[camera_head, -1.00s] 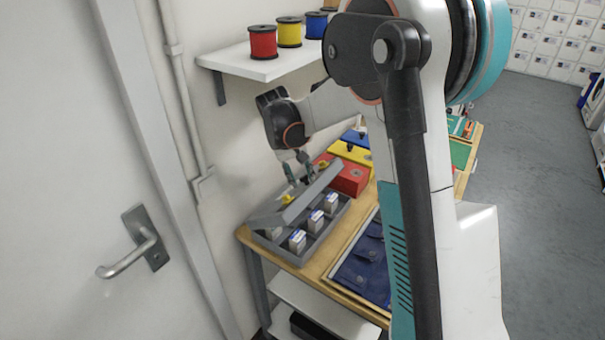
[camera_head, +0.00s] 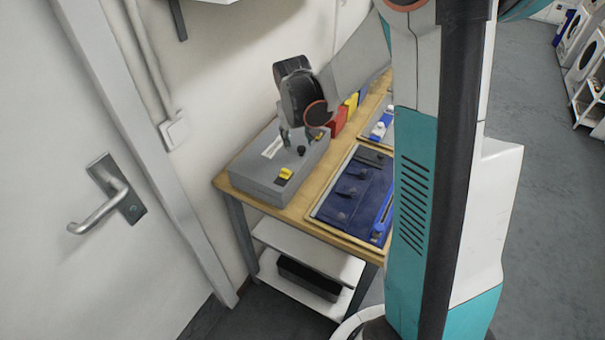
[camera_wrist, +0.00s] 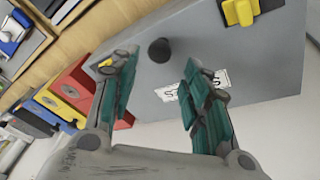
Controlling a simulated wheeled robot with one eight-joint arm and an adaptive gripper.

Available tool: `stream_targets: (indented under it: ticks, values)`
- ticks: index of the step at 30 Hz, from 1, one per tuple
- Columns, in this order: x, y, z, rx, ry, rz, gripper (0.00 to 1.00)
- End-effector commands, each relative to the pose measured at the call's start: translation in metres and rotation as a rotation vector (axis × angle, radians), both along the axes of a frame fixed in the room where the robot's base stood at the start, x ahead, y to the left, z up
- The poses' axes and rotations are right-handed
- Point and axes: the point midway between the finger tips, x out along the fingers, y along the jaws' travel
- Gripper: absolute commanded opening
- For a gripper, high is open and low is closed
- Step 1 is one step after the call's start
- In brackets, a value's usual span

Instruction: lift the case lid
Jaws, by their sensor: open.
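The grey case (camera_head: 265,188) sits on the wooden table with its lid (camera_head: 258,161) down. The lid bears a white label, a black knob (camera_head: 302,151) and a yellow latch (camera_head: 285,174). In the wrist view the knob (camera_wrist: 159,50) stands near the lid's edge, with one yellow latch (camera_wrist: 241,11) at the top and another partly behind a finger. My gripper (camera_head: 298,136) is open and empty over the lid. In the wrist view its fingertips (camera_wrist: 157,66) are on either side of the knob's line, apart from it. The case's inside is hidden.
Red (camera_head: 338,124), yellow (camera_head: 351,104) and blue boxes stand behind the case. A tray (camera_head: 316,214) with folded navy workwear (camera_head: 355,190) lies to its right. The wall is close on the left. A black box (camera_head: 309,280) is on the lower shelf.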

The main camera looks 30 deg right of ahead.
Motion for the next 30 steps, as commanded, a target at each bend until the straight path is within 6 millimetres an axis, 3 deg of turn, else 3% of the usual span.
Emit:
stream_targets:
  ticks: [6, 9, 30]
  values:
    - [-0.015, -0.010, -0.033, 0.097, -0.149, -0.003, 0.43]
    - [-0.019, -0.007, -0.008, 0.093, -0.140, 0.002, 0.43]
    - [-0.066, 0.003, 0.106, 0.091, -0.138, 0.001, 0.43]
